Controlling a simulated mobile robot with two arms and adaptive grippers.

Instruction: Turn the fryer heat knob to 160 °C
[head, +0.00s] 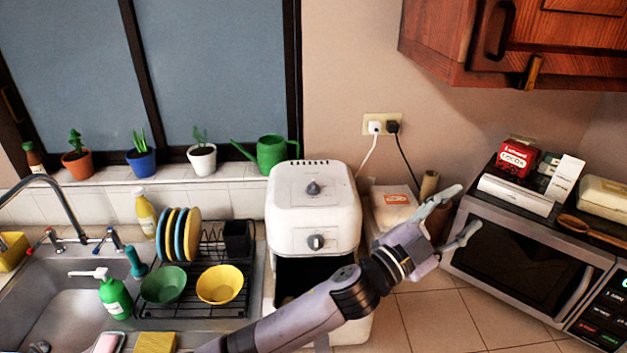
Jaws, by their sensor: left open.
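The white fryer (340,215) stands on the counter in the middle of the head view. It has one grey knob (314,188) on its sloped top and another knob (316,242) on its front. The knob markings are too small to read, so I cannot tell which is the heat knob. A dark opening (300,275) shows below the front knob, partly hidden by my left arm. My left gripper (469,207) is open and empty, right of the fryer and apart from both knobs, its fingers pointing right toward the microwave. My right gripper is not in view.
A microwave (525,265) with boxes and a wooden spoon on top stands at right. A dish rack (205,300) with plates and bowls and a sink (60,295) are at left. A wall cabinet (520,45) hangs above right. Tiled counter (440,320) at front right is clear.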

